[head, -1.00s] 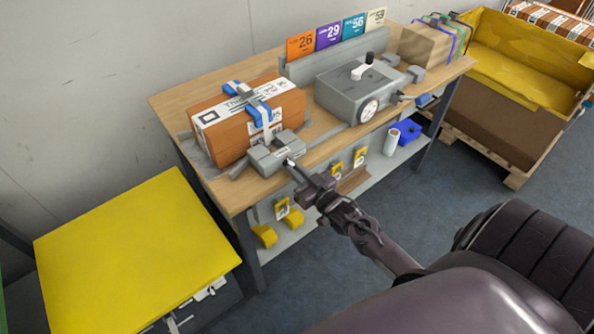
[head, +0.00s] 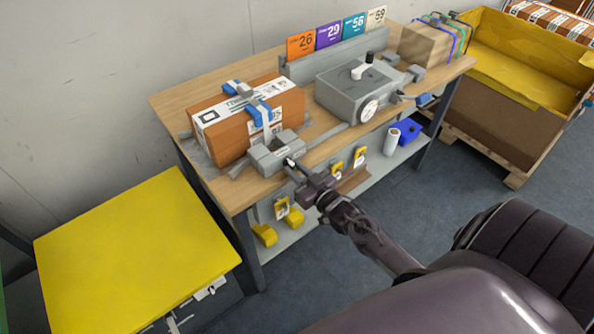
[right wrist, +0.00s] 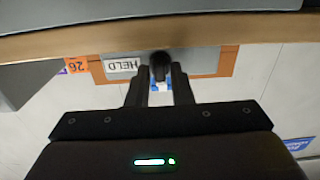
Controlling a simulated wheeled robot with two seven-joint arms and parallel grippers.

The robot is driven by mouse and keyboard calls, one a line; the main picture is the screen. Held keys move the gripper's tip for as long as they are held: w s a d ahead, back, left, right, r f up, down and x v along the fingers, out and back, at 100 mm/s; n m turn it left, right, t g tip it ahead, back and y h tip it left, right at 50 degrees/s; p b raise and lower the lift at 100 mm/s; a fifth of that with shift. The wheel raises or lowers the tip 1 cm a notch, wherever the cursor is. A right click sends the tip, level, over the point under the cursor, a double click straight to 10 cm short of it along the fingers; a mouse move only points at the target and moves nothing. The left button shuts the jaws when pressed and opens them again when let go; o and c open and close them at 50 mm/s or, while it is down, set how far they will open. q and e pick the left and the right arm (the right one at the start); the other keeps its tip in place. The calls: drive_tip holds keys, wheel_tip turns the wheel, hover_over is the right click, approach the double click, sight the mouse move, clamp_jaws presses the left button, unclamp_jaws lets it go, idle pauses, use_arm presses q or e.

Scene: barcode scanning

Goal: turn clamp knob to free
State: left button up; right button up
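The grey clamp (head: 276,156) sits at the front edge of the workbench, before a brown box (head: 228,134) with white labels and blue straps. Its dark knob (right wrist: 160,64) faces outward and shows between my right fingertips in the right wrist view. A "HELD" label (right wrist: 122,65) shows beside the knob. My right gripper (head: 290,165) reaches the clamp's front from below right. Its fingertips (right wrist: 160,72) close in on both sides of the knob and appear to grip it. In the head view the gripper partly hides the knob. My left gripper is out of view.
A grey machine (head: 352,95) with a dial stands to the right on the workbench (head: 180,98), before numbered cards (head: 328,36). Yellow-tagged items hang below the front edge. A yellow-topped cabinet (head: 130,255) stands at left.

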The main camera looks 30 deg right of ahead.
drive_tip(key=s, duration=0.7)
drive_tip(key=shift+s+d+b, duration=0.3)
drive_tip(key=shift+s+b, duration=0.1)
drive_tip(key=shift+b, duration=0.05)
drive_tip(key=s+a+f+g, duration=0.1)
drive_tip(key=s+f+g, duration=0.25)
drive_tip(key=f, duration=0.55)
drive_tip(key=s+a+f+g+h, duration=0.15)
drive_tip(key=s+f, duration=0.25)
drive_tip(key=f, duration=0.5)
drive_tip(key=s+a+f+g, duration=0.1)
drive_tip(key=s+f+g, duration=0.25)
drive_tip(key=f, duration=0.55)
drive_tip(key=s+a+f+g, duration=0.3)
drive_tip(key=s+f, duration=0.5)
drive_tip(key=s, duration=0.4)
drive_tip(key=s+a+f+n+g, duration=0.1)
drive_tip(key=s+a+f+g, duration=0.3)
drive_tip(key=s+f, duration=0.3)
drive_tip(key=s+g, duration=0.1)
drive_tip(key=s, duration=0.4)
drive_tip(key=shift+f, duration=0.35)
drive_tip(key=shift+g, duration=0.25)
